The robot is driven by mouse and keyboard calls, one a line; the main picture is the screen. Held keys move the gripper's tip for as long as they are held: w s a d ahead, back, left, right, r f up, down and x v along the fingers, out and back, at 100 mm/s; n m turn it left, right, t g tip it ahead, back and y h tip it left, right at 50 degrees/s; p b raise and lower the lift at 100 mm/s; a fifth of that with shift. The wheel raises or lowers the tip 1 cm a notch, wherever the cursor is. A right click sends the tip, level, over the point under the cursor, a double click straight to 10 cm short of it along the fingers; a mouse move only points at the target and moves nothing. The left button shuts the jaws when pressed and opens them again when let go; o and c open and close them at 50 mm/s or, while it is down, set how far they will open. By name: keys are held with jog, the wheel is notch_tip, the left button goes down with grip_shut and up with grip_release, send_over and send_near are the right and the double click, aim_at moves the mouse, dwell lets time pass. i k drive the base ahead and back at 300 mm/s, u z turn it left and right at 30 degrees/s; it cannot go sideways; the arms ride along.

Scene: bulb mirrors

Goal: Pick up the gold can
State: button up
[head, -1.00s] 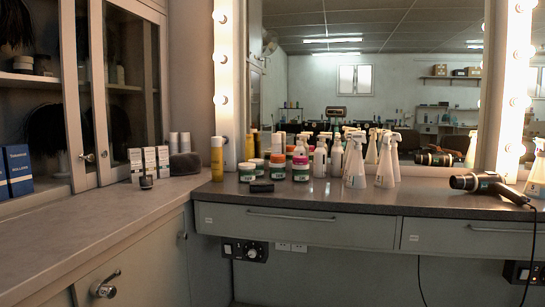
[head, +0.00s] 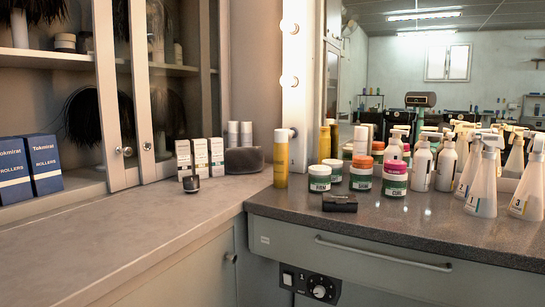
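The gold can (head: 281,160) is a tall, slim, yellow-gold cylinder. It stands upright on the dark counter near the corner, just below the lit mirror frame. Its reflection shows in the mirror to its right. Nothing covers its front. My gripper is not in the head view.
Right of the can are several green-and-white jars (head: 319,178), a small black object (head: 339,202) and white spray bottles (head: 482,180). Left are a dark pouch (head: 244,161), small white boxes (head: 200,156) and a dark small jar (head: 191,184). The left counter's front (head: 120,240) is bare.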

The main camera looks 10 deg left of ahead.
aim_at(280, 145)
jog(key=u, duration=0.8)
jog(key=i, duration=0.95)
jog(key=u, duration=0.95)
